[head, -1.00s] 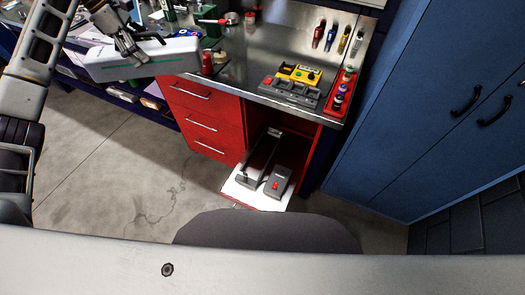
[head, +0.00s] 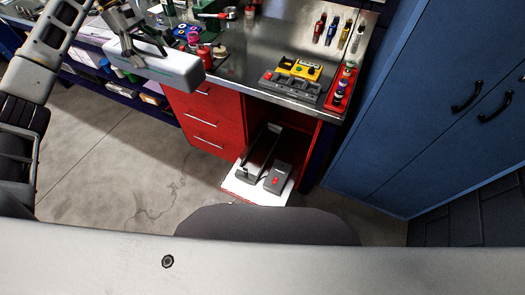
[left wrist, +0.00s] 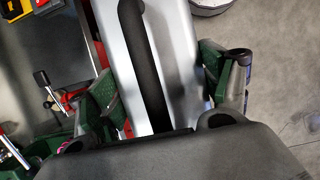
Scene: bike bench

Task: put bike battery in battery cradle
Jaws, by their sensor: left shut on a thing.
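The bike battery (head: 165,68), a long silver-white block with a dark handle strip along its top, is held off the floor in front of the bench at the upper left. My left gripper (head: 130,42) is shut on it from above. In the left wrist view, green-padded fingers (left wrist: 160,88) lie on both sides of the battery (left wrist: 180,45). What looks like the battery cradle (head: 259,152), a long dark channel, lies on a white pulled-out shelf (head: 240,190) low in the red cabinet. It is empty as far as I see. My right gripper is not in view.
A grey box with a red button (head: 278,178) sits on the shelf right beside the cradle. Above is the steel benchtop (head: 245,62) with a yellow-and-grey tool tray (head: 295,82). Red drawers (head: 205,120) stand left of the shelf, a blue locker (head: 430,100) right. The floor in front is clear.

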